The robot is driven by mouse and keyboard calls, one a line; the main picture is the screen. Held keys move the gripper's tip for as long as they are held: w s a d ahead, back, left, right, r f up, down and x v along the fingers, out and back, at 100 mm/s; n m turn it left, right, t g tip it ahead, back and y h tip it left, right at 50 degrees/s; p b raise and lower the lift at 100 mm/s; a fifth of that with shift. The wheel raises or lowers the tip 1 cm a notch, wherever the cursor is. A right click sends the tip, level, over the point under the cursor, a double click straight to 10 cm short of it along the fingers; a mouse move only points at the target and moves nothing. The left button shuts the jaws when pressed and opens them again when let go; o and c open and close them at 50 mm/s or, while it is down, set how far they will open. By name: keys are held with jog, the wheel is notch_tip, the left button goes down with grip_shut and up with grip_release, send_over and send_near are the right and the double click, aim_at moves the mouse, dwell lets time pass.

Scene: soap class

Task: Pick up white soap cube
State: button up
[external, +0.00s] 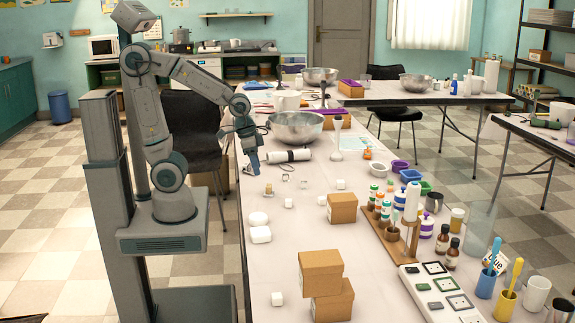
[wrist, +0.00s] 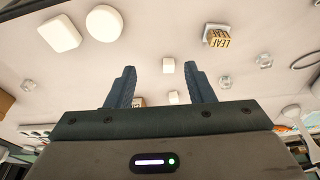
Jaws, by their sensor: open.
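Small white soap cubes lie loose on the long table. In the external view one is at the table's left side (external: 288,203), one farther right (external: 322,200) and one at the front (external: 277,298). In the wrist view one white cube (wrist: 168,65) appears between the fingertips of my gripper (wrist: 160,68), and another (wrist: 174,97) shows lower between the fingers. My gripper (external: 254,165) is open, empty and raised above the table's left part, pointing down. It is apart from the cubes.
Two larger rounded white soaps (external: 260,234) lie near the table's left edge. A small block marked LEAF (wrist: 217,37) and clear cubes (wrist: 224,81) lie around. Brown boxes (external: 342,208), a steel bowl (external: 296,127) and a bottle rack (external: 392,240) stand farther off.

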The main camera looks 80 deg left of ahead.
jog(key=w+p, duration=0.2)
jog(key=w, duration=0.4)
jog(key=b, duration=0.2)
send_over(288, 200)
jog(key=s, duration=0.2)
jog(key=shift+m+t, duration=0.4)
jog(key=f, duration=0.7)
jog(key=shift+s+f, duration=0.2)
jog(key=shift+f, duration=0.05)
jog(key=shift+w+b+x, duration=0.2)
jog(key=shift+b+x, duration=0.5)
jog(key=shift+x, duration=2.3)
jog(key=shift+r, duration=0.1)
grip_shut()
